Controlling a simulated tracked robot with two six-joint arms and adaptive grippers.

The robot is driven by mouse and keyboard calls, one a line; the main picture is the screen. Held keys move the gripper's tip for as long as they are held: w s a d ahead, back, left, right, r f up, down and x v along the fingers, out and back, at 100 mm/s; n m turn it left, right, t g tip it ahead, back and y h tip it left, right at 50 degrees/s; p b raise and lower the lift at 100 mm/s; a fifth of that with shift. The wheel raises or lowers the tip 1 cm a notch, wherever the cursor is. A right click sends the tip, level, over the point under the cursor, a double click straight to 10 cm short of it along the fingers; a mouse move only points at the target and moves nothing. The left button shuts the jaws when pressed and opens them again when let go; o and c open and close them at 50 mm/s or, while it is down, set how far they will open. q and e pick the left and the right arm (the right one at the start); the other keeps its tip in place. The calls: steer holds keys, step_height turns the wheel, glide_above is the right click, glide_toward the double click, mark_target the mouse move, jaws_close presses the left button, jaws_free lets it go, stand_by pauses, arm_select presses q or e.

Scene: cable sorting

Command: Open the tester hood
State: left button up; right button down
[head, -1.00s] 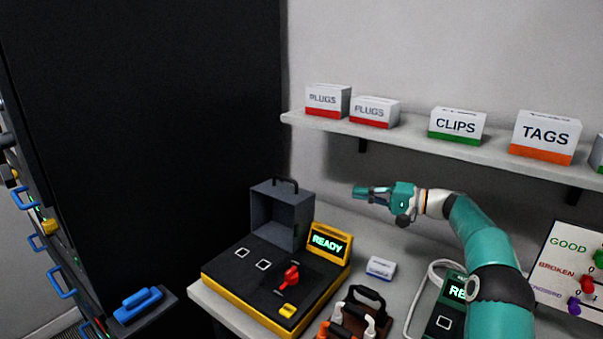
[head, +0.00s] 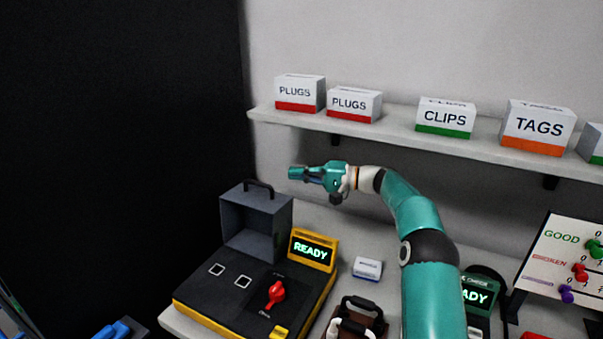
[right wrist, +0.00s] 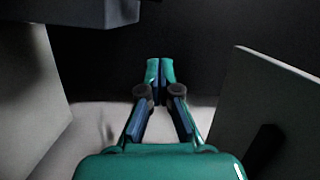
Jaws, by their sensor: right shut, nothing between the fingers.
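The tester (head: 205,295) is a black and yellow box on the bench, with a lit READY display (head: 313,250) and a red switch (head: 276,294). Its grey hood (head: 257,222) stands raised at the back of the tester, hollow side to the front, with a black handle (head: 258,184) on top. The tester's top plate is uncovered. My right gripper (head: 297,173) is shut and empty, in the air to the right of the hood's handle and apart from it. Its closed fingers (right wrist: 160,72) also show in the right wrist view.
A wall shelf (head: 400,133) with labelled boxes (head: 355,104) runs above my right arm. A small white box (head: 367,268), a brown carrier (head: 352,322) and a second READY device (head: 479,294) are on the bench. A dark cabinet (head: 120,150) stands at the left.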

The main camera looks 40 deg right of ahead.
mark_target(268, 191)
arm_select(q)
steer(key=shift+r+p, duration=0.9)
steer(key=shift+r, duration=0.25)
arm_select(e)
steer(key=shift+w+a+f, duration=0.1)
steer(key=shift+w+a, duration=0.5)
steer(key=shift+a, duration=0.6)
steer(key=shift+w+a+f, duration=0.1)
steer(key=shift+w+a, duration=0.45)
steer(key=shift+a, duration=0.7)
steer(key=shift+w+a+f, duration=0.1)
steer(key=shift+w+a, duration=0.5)
steer(key=shift+a, duration=0.6)
arm_select(q)
steer(key=shift+f, duration=0.1)
